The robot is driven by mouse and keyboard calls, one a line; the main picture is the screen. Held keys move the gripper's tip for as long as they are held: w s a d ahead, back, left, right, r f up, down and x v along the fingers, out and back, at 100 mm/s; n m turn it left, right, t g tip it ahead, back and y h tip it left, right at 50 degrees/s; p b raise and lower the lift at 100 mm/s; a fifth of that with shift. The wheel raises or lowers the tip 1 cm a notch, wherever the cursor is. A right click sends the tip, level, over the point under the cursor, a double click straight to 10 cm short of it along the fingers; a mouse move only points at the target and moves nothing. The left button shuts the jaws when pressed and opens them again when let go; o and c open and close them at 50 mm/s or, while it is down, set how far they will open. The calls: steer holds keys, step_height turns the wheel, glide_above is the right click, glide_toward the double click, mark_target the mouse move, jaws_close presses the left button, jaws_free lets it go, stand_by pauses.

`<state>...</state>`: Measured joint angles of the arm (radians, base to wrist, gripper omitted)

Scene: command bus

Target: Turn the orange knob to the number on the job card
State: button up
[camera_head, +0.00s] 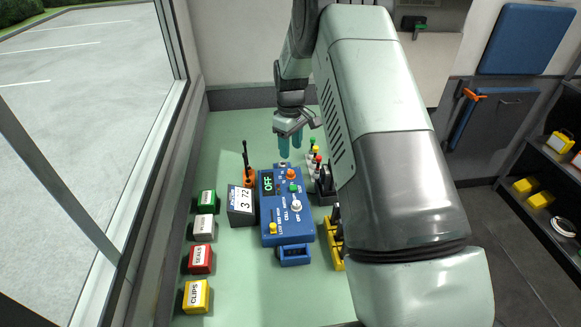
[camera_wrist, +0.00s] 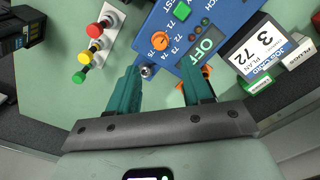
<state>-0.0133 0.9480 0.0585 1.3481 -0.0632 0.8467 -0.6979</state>
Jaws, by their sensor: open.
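The blue control box (camera_head: 283,238) stands on the green bench. Its orange knob (camera_head: 292,174) is near the far end, and it also shows in the wrist view (camera_wrist: 160,41) with several printed numbers around it, 72 among them. I cannot tell which number the knob points to. The job card (camera_head: 243,200) stands left of the box and reads 3 and 72; it also shows in the wrist view (camera_wrist: 264,50). My gripper (camera_head: 290,148) is open and empty above the far end of the box, apart from the knob. Its teal fingers show in the wrist view (camera_wrist: 162,75).
The box has a display (camera_head: 268,184) reading OFF, a white knob (camera_head: 296,206) and a yellow lever (camera_head: 273,228). A silver fitting (camera_wrist: 147,71) is by the left finger. Coloured buttons (camera_wrist: 94,30) stand beside the box. Labelled blocks (camera_head: 200,260) line the left edge.

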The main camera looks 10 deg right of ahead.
mark_target(291, 171)
step_height(291, 171, down, 9)
steer(key=shift+r, duration=0.1)
stand_by(0.3)
jaws_close()
steer(key=shift+m, duration=0.3)
steer(key=m, duration=0.3)
steer(key=shift+m, duration=2.6)
